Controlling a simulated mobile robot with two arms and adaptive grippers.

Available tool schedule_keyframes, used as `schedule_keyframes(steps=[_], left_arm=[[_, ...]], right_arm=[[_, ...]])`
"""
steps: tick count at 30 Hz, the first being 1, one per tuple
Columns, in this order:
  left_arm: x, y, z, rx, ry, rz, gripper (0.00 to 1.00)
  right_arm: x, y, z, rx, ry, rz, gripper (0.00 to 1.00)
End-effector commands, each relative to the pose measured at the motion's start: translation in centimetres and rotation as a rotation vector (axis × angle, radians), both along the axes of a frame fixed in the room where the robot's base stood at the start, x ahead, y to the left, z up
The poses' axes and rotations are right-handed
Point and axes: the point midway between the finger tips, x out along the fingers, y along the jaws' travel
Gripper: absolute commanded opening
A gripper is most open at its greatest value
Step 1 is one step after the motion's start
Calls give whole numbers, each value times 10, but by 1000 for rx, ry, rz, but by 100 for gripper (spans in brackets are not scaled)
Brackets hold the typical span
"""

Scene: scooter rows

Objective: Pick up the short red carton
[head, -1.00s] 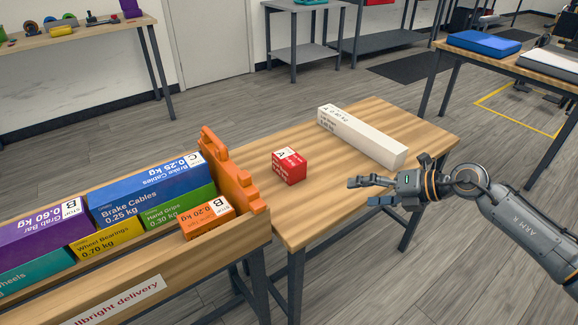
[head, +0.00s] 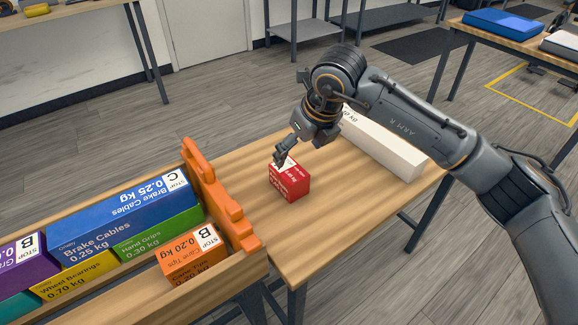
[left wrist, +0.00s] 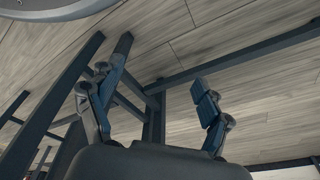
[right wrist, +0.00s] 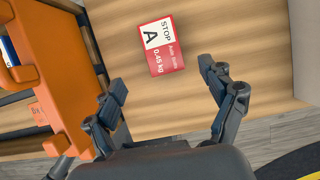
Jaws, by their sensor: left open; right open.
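The short red carton (head: 290,181) sits on the wooden table just right of the orange divider, with a white label on its top. In the right wrist view the red carton (right wrist: 161,47) shows its "STOP A" label and 0.45 kg, ahead of and between the open fingers. My right gripper (head: 282,156) is above and at the back of the carton in the head view; whether it touches is unclear. It is open and empty in the right wrist view (right wrist: 168,103). My left gripper (left wrist: 152,98) is open and empty in the left wrist view, with floor and table legs beyond.
A long white carton (head: 385,146) lies behind on the same table (head: 340,215), partly hidden by my right arm. The orange divider (head: 218,195) stands at the left. Beyond it, a wooden tray holds several cartons, including an orange one (head: 193,254) and a blue one (head: 122,207).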

Motion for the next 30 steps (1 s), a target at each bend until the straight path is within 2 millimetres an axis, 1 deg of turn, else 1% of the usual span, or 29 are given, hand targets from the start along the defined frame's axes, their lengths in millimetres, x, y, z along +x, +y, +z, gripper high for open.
schedule_keyframes(steps=[3,9,12,17,25,27,30], left_arm=[[2,0,3,-1,-3,1,79],[6,-1,11,-1,-8,1,79],[7,-1,14,-1,-9,2,79],[7,-1,16,0,-8,2,79],[11,-1,20,-1,-13,2,79],[13,-2,25,-2,-16,3,79],[16,-2,30,-3,-25,3,79]], right_arm=[[5,5,-23,-1,7,-1,83],[18,13,-58,1,6,0,83],[22,15,-68,0,4,-1,83],[25,17,-77,2,4,-1,83],[38,20,-113,2,5,0,83],[40,21,-119,1,5,-1,83],[42,22,-122,2,3,0,83]])
